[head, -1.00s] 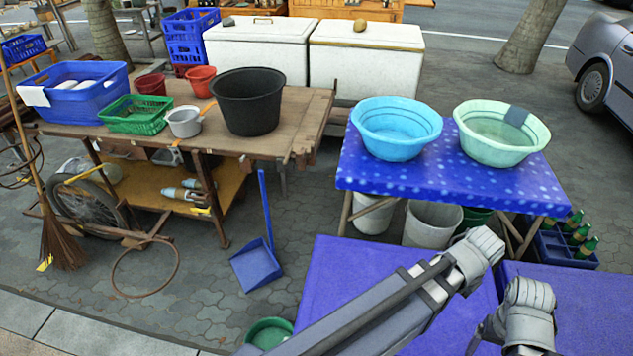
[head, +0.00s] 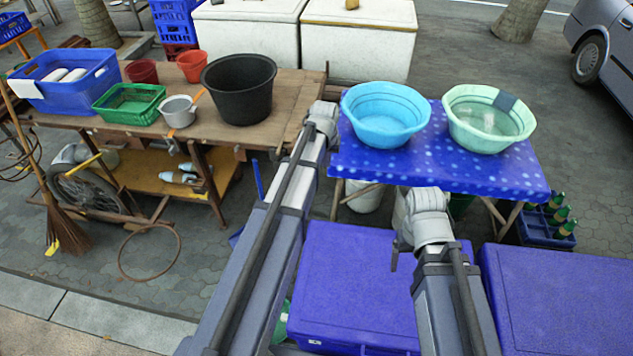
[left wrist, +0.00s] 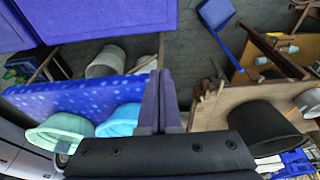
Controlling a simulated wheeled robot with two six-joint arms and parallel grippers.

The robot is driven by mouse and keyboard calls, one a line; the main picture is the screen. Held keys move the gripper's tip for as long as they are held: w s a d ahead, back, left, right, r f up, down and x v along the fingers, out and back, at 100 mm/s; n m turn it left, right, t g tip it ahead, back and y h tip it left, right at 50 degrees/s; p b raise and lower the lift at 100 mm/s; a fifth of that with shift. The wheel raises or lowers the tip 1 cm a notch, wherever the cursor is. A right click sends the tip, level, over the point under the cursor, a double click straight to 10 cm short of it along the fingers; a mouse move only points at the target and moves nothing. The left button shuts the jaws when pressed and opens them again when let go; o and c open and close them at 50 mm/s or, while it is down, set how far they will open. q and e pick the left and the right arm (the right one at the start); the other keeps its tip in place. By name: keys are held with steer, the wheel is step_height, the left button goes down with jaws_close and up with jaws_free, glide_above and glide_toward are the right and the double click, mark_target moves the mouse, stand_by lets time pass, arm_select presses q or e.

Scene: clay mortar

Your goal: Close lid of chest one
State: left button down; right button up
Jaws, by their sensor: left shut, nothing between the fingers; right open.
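Two blue chests stand in front of me in the head view, a left one (head: 355,285) and a right one (head: 570,300). Their tops look flat, with no open gap visible. My arms hide parts of the left one. Two white chests, a left one (head: 245,45) and a right one (head: 358,48), stand at the back with lids looking down. No label shows which is chest one. My left gripper (left wrist: 161,75) is shut and empty, between the brown table and the dotted table. My right gripper (head: 402,252) is open, over the left blue chest.
A brown table (head: 290,100) with a black tub (head: 238,95) and baskets stands at left. A dotted blue table (head: 440,175) holds a cyan basin (head: 385,112) and a pale green basin (head: 488,125). A bottle crate (head: 545,230) stands at right.

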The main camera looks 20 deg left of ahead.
step_height(320, 180, down, 12)
steer(key=b, duration=1.1)
steer(key=shift+r, duration=0.2)
